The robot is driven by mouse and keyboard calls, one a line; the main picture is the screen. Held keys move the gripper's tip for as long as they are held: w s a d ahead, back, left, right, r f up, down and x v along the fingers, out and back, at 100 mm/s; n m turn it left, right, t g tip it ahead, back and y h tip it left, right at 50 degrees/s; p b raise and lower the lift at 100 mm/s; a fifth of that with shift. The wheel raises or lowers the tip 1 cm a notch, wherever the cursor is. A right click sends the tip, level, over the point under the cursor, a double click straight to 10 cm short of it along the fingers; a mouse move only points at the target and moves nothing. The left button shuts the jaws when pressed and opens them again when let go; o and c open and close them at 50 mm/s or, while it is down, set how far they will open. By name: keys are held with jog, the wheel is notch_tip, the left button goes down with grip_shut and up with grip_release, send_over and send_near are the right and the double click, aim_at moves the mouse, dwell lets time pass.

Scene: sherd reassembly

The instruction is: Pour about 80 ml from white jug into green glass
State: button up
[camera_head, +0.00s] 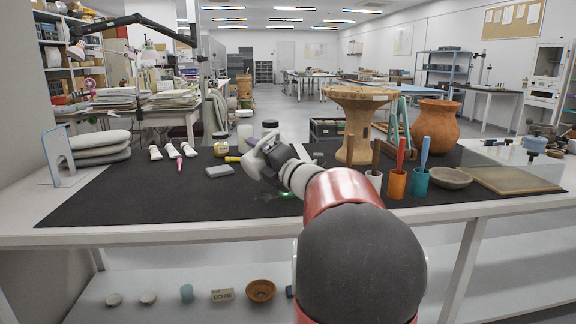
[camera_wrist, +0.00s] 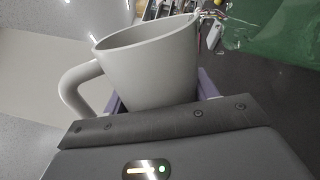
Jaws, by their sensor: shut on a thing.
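The white jug (camera_wrist: 150,65) is held in my gripper (camera_wrist: 161,96), whose purple fingers sit on either side of it. The jug is tilted in the wrist view, its handle at the left and its rim rising to the upper right. The green glass (camera_wrist: 280,32) is transparent and partly shows at the upper right, close to the jug's lip side. In the head view, my gripper (camera_head: 264,160) is over the dark mat, and my arm hides most of the glass; only a green glint shows below. I cannot tell whether liquid is flowing, or the level in either vessel.
The dark mat (camera_head: 120,197) covers the table. At the right stand a wooden stand (camera_head: 358,125), cups of tools (camera_head: 398,184), a terracotta pot (camera_head: 437,124) and a bowl (camera_head: 450,178). Jars (camera_head: 221,144) stand behind my gripper; tubes (camera_head: 172,151) lie left. The front left mat is clear.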

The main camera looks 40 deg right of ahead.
jog(key=shift+r+m+p, duration=0.3)
jog(key=shift+m+p, duration=0.05)
jog(key=shift+m, duration=0.15)
dwell(0.6)
jog(key=shift+d+r+m+p, duration=0.4)
jog(key=shift+m+p, duration=0.3)
jog(key=shift+p, duration=0.55)
